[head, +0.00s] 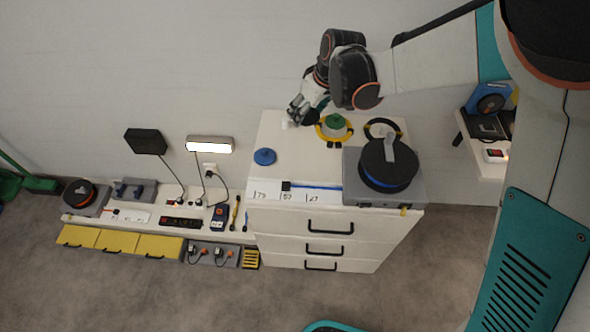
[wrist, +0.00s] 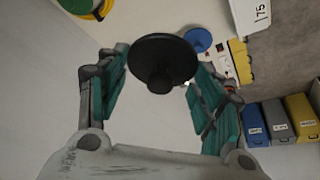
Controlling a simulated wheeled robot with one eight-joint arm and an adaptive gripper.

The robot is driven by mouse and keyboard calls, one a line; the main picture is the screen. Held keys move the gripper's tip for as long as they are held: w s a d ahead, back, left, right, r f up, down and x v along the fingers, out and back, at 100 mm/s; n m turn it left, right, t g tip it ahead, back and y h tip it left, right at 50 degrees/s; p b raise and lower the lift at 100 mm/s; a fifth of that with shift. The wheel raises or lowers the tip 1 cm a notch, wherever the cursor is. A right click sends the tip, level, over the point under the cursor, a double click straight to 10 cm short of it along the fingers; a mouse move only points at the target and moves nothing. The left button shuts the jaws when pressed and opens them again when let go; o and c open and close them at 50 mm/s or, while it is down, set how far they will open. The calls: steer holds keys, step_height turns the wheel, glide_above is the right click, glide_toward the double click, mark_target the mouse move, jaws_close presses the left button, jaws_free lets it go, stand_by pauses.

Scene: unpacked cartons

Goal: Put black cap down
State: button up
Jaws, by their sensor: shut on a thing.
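A black cap (wrist: 162,58), a round disc with a small knob at its centre, sits between the fingers of my gripper (wrist: 155,85) in the wrist view. The gripper is shut on it and holds it with the knob facing the camera. In the head view my gripper (head: 298,112) is over the back left part of the white drawer cabinet (head: 285,137), near the wall. The cap cannot be told apart from the dark fingers there, and the gap beneath it is unclear.
On the cabinet top are a green round piece (head: 335,122) in a yellow ring, a black ring (head: 383,121), a blue disc (head: 264,157) and a grey box with a large black lid (head: 388,165). Bare top shows around the blue disc. A low bench (head: 150,216) stands left.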

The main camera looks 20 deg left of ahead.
step_height(320, 180, down, 20)
steer(key=b, duration=0.6)
steer(key=shift+r, duration=0.2)
steer(key=o, duration=0.5)
steer(key=shift+f+b, duration=0.2)
steer(key=shift+b, duration=0.1)
steer(key=shift+c, duration=0.2)
steer(key=o, duration=0.4)
steer(key=shift+r, duration=0.2)
